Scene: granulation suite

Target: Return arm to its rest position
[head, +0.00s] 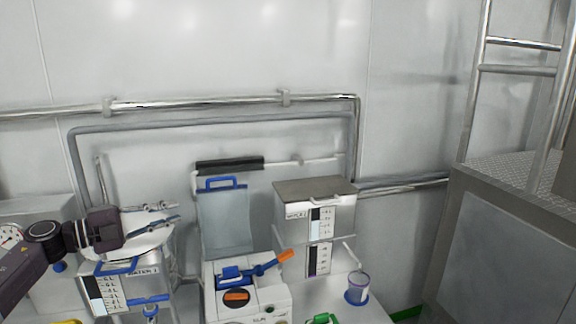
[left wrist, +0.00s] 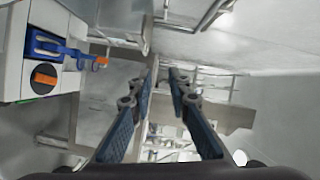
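My left gripper (head: 176,213) comes in from the left in the head view, above the container labelled WATER 1 (head: 145,272). Its two fingers point right and are apart, with nothing between them. The left wrist view also shows the left gripper (left wrist: 164,72) with its fingers spread and empty. My right gripper is not in view.
A white machine (head: 248,300) with a blue handle and orange knob stands right of the left gripper. Further right are a lidded steel box (head: 315,190), a small cup (head: 357,288) and a metal platform (head: 510,235) with a ladder. Pipes run along the wall.

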